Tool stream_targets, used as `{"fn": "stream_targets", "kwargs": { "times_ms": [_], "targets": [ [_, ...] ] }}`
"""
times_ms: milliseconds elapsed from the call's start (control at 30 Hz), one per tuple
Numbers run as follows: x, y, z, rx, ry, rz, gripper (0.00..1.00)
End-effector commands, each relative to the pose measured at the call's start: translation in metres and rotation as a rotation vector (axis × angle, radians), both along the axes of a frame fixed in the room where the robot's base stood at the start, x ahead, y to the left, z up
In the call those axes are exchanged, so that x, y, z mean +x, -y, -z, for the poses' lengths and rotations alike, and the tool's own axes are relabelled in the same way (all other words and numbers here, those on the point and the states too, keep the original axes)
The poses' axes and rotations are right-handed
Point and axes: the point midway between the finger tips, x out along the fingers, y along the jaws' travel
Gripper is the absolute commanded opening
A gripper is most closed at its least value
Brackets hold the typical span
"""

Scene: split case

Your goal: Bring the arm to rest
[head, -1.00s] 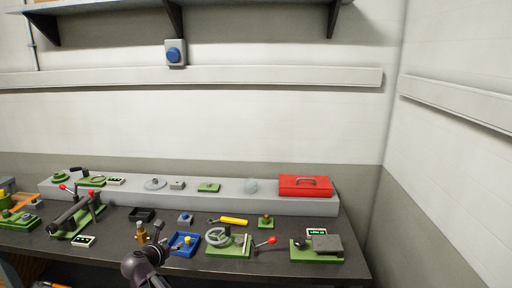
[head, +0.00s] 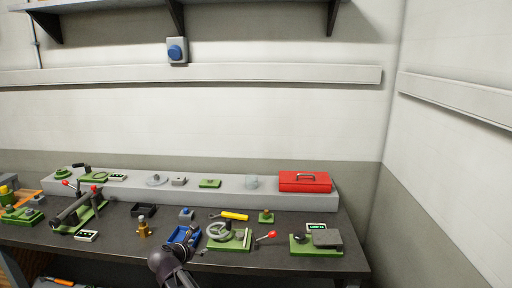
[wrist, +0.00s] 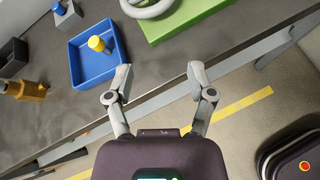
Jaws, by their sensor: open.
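My gripper (wrist: 158,88) is open in the wrist view, its two fingers apart with nothing between them. It hangs over the front edge of the dark workbench (wrist: 190,62), with the floor showing below. A blue tray (wrist: 79,63) holding a yellow-topped knob (wrist: 98,44) lies just beyond the left finger. In the head view my arm reaches up from the bottom centre and partly hides the blue tray (head: 175,236).
A green plate with a grey handwheel (head: 219,231) and a red-knobbed lever stands right of the tray. A brass fitting (head: 143,228) stands left of it. A red toolbox (head: 304,182) sits on the grey raised shelf (head: 230,201). Open floor lies before the bench.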

Motion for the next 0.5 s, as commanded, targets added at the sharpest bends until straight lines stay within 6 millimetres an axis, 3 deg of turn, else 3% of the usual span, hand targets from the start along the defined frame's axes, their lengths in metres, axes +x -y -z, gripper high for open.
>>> {"fn": "stream_targets", "kwargs": {
  "times_ms": [267, 500],
  "targets": [
    [-0.005, 0.089, 0.040, 0.272, -0.039, 0.295, 0.70],
    [-0.022, 0.169, 0.077, 0.549, -0.059, 0.635, 0.70]
  ]
}}
